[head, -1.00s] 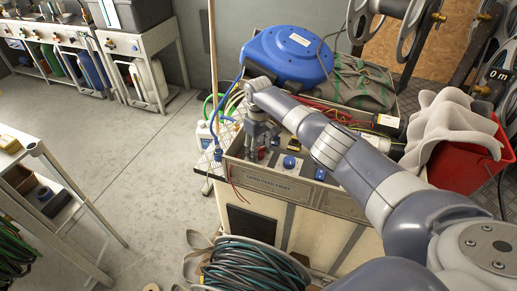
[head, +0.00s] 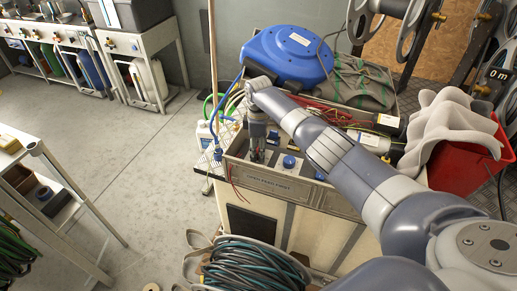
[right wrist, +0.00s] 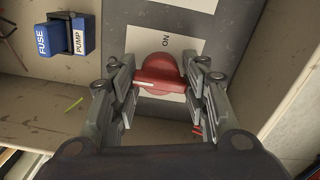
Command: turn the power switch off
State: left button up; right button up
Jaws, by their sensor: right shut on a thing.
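The power switch is a red rotary knob (right wrist: 160,78) on a light plate, with the upside-down word "ON" beside it in the right wrist view. My right gripper (right wrist: 160,88) is shut on it, one finger on each side of its handle. My left gripper is not in view.
A blue block labelled FUSE and PUMP (right wrist: 65,36) is near the knob. A blue knob (head: 289,162) sits to the right on the panel. A blue hose reel (head: 290,52) stands behind, and a red bin (head: 470,165) is at the right.

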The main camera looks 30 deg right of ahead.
dwell(0.5)
jog(key=o, duration=0.9)
jog(key=shift+c, duration=0.2)
jog(key=shift+d, duration=0.1)
jog(key=shift+r, duration=0.1)
notch_tip(320, 180, up, 12)
